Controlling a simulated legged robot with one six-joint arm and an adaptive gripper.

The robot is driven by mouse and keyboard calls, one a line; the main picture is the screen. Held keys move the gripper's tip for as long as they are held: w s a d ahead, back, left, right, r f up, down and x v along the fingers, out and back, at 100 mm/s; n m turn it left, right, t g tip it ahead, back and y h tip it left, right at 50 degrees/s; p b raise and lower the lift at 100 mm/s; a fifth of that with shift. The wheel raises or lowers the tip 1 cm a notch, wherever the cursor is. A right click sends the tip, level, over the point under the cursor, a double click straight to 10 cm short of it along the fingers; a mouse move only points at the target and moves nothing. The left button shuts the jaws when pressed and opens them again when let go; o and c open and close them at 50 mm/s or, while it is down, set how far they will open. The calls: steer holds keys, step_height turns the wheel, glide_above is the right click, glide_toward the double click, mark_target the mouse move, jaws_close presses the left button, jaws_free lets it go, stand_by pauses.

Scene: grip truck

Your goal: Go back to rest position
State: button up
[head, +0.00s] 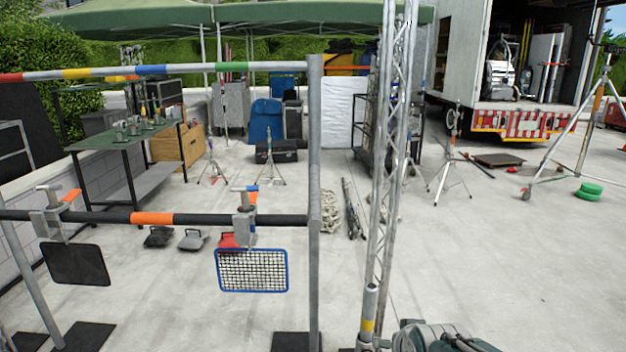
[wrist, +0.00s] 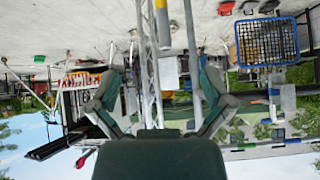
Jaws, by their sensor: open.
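My gripper (wrist: 158,88) shows in the wrist view, which is upside down. Its two green and grey fingers stand wide apart with nothing between them. Beyond the gap are a metal truss and a pole with a yellow band. In the head view, a green and grey part of my arm (head: 445,338) shows at the bottom edge, right of the truss foot. The fingers cannot be made out there.
A pipe rack (head: 315,180) with a blue-framed mesh panel (head: 252,271) stands close at left. A lattice truss (head: 385,160) rises just ahead. Tripods, a green table (head: 120,137) and a truck (head: 520,122) stand farther back. Concrete at right is mostly clear.

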steer(key=s+r+n+g, duration=0.1)
steer(key=s+r+g, duration=0.2)
steer(key=s, duration=1.3)
steer(key=shift+v, duration=0.9)
steer(key=shift+w+d, duration=0.1)
steer(key=shift+w, duration=0.1)
